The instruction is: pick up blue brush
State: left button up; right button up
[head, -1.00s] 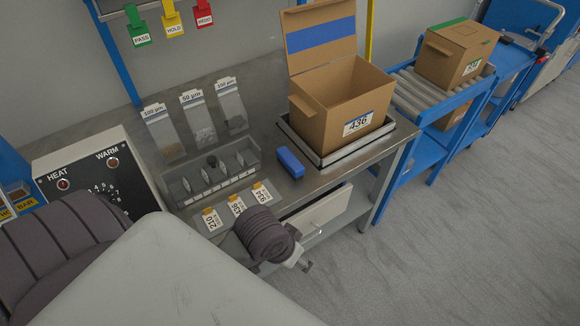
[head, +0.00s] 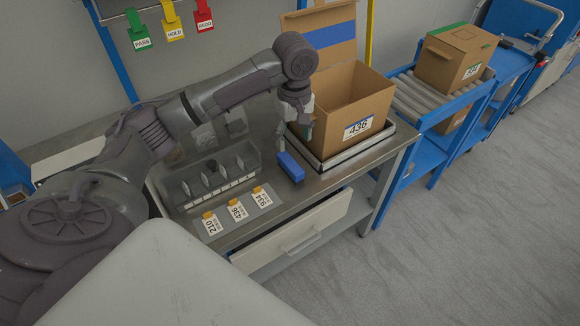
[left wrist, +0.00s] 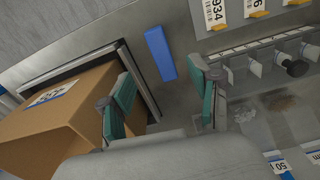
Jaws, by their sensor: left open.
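The blue brush (head: 291,167) is a small blue block lying on the metal bench, just left of the scale and the open box. It also shows in the left wrist view (left wrist: 160,53), top centre, beyond the fingertips. My left gripper (head: 295,136) is above the bench behind the brush, close to the open box, pointing down. In the left wrist view its two green-padded fingers (left wrist: 163,98) are apart with nothing between them, and the brush lies ahead of the gap. My right gripper is not in view.
The open cardboard box (head: 345,105) marked 436 stands on a scale (head: 345,157) beside the gripper. A grey divided tray (head: 215,182) and tag cards (head: 238,211) lie left of the brush. A drawer (head: 300,240) stands open below the bench's front edge.

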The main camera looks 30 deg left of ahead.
aim_at(291, 163)
pick_arm(q)
jog(key=shift+n, duration=0.4)
jog(key=f, duration=0.7)
jog(key=shift+w+a+f+b, duration=0.15)
jog(key=shift+a+b, duration=0.15)
jog(key=shift+a, duration=0.1)
jog(key=f, duration=0.5)
jog(key=shift+w+a+f, duration=0.2)
jog(key=shift+a+f, duration=0.05)
jog(key=shift+f, duration=0.05)
grip_shut()
jog(key=shift+r, duration=0.15)
